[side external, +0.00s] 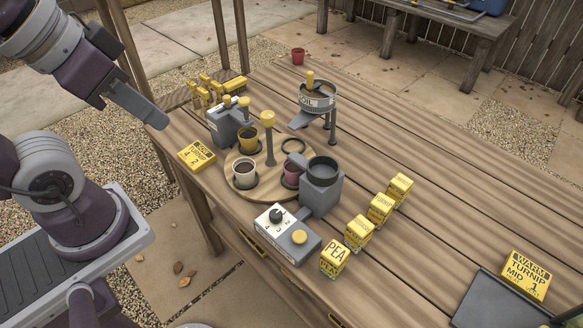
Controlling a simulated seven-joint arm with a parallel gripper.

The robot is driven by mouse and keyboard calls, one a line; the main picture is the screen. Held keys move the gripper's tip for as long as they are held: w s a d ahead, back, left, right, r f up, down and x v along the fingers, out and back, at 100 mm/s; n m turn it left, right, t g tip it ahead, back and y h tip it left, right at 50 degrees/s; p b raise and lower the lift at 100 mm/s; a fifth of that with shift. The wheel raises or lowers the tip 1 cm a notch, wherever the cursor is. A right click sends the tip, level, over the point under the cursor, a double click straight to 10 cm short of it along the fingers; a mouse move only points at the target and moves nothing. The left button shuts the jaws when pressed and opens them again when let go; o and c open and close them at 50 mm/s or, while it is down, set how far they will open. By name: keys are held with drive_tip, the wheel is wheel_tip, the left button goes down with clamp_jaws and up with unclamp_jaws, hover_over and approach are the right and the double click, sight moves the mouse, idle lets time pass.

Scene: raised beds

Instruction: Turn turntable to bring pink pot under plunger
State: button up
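A round wooden turntable (268,195) sits on the table with a yellow-knobbed post (268,119) rising near its middle. It carries a yellow pot (249,142) at the back left, a pale pot (244,178) at the front left and a pink pot (290,178) at the right. The pink pot is partly hidden by a grey machine with a round cup (321,185). A grey device with yellow knobs (228,125) stands behind and left of the turntable; I cannot tell for sure which part is the plunger. My gripper (157,120) hangs left of the turntable, apart from everything; its fingers overlap in view.
A soil hopper (317,98) stands behind the turntable. A dial box (287,235) and several yellow seed boxes (358,232) are in front and right. A yellow card (197,154) lies at the left edge.

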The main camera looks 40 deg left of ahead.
drive_tip(key=o, duration=0.9)
drive_tip(key=w+a+m+g, duration=0.1)
drive_tip(key=w+a+f+m+g+y, duration=0.1)
drive_tip(key=w, duration=0.1)
drive_tip(key=w+a+f+m+g, duration=0.1)
drive_tip(key=w+m, duration=0.1)
drive_tip(key=shift+w+f+g+y, duration=0.1)
drive_tip(key=shift+f+g+y, duration=0.1)
drive_tip(key=shift+g+y, duration=0.15)
drive_tip(key=shift+c, duration=0.2)
drive_tip(key=m+t+y, duration=0.3)
drive_tip(key=m+y, duration=1.3)
drive_tip(key=m, duration=0.1)
hover_over(271, 119)
wheel_tip(271, 119, down, 9)
drive_tip(key=f, duration=0.7)
drive_tip(key=shift+d+f, duration=0.1)
drive_tip(key=shift+d, duration=0.2)
drive_tip(key=x, duration=0.5)
drive_tip(key=shift+f, duration=0.15)
clamp_jaws()
